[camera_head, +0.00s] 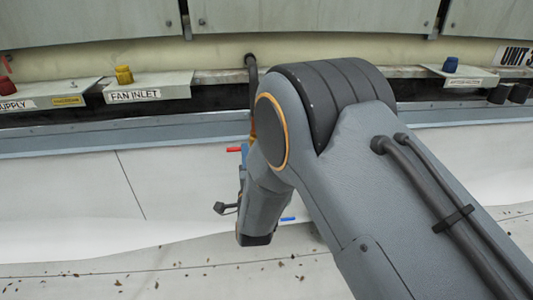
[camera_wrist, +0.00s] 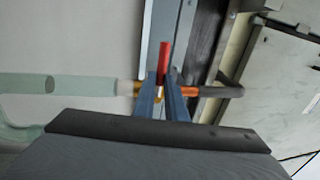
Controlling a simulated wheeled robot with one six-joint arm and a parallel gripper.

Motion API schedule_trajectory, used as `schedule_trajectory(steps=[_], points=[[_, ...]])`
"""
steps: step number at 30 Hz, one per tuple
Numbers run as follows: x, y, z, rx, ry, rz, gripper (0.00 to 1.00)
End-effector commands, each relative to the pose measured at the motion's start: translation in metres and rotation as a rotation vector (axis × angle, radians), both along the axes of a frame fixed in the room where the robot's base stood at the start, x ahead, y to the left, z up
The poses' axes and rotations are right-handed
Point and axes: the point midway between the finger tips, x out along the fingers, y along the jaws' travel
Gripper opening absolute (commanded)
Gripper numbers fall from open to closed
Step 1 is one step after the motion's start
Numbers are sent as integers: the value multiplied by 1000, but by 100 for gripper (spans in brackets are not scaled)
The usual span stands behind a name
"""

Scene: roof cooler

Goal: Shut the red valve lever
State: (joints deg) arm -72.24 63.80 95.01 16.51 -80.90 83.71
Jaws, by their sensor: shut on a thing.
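The red valve lever (camera_wrist: 163,60) stands up between the two blue-grey fingers of my gripper (camera_wrist: 164,97) in the wrist view. The fingers are closed on its lower part, and its red end sticks out past them. The lever looks crosswise to the pipe line. A brass-coloured bit, likely the valve, shows between the fingers; most of the valve body is hidden. In the head view the red lever (camera_head: 233,149) juts out to the left beside a blue finger of my gripper (camera_head: 244,153). My arm hides most of the valve there.
A copper and dark pipe (camera_wrist: 212,91) runs right from the valve, and a pale translucent pipe (camera_wrist: 80,85) runs left. In the head view a dark pipe (camera_head: 251,68) drops from the panel. Yellow (camera_head: 124,75) and blue (camera_head: 450,65) knobs sit on ledges. Leaf litter lies in front.

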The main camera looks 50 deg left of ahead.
Motion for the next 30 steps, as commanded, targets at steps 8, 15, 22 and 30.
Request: schedule_trajectory(steps=[8,15,22,30], points=[[-9,7,2,14,19,11,0],[-8,6,2,14,17,11,0],[-8,6,2,13,17,10,30],[-10,2,0,11,16,10,30]])
